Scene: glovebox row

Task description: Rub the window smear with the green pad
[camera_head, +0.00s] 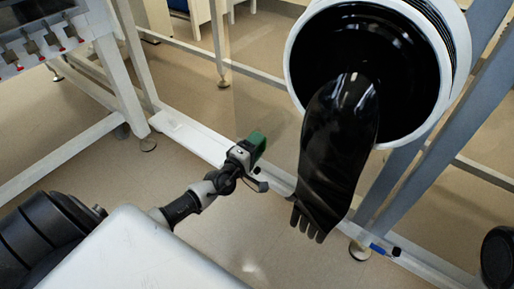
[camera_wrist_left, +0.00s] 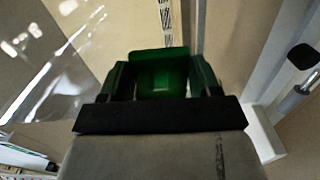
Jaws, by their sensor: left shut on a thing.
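My left gripper (camera_head: 250,160) is in the middle of the head view, shut on the green pad (camera_head: 257,144). The pad points away from the arm and is held in the air above the floor. In the left wrist view the green pad (camera_wrist_left: 158,74) sits between the dark fingers of my left gripper (camera_wrist_left: 158,88). I cannot make out the window smear in either view. A clear, shiny surface with bright streaks (camera_wrist_left: 72,52) shows at the left of the wrist view; I cannot tell whether it is the window. My right gripper is not in view.
A black glove (camera_head: 335,150) hangs from a round white glove port (camera_head: 294,62) just right of my left gripper. White frame legs (camera_head: 122,85) and a low rail (camera_head: 195,138) stand beyond it. A blue marker-like item (camera_head: 380,249) lies at lower right. Floor is open at lower middle.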

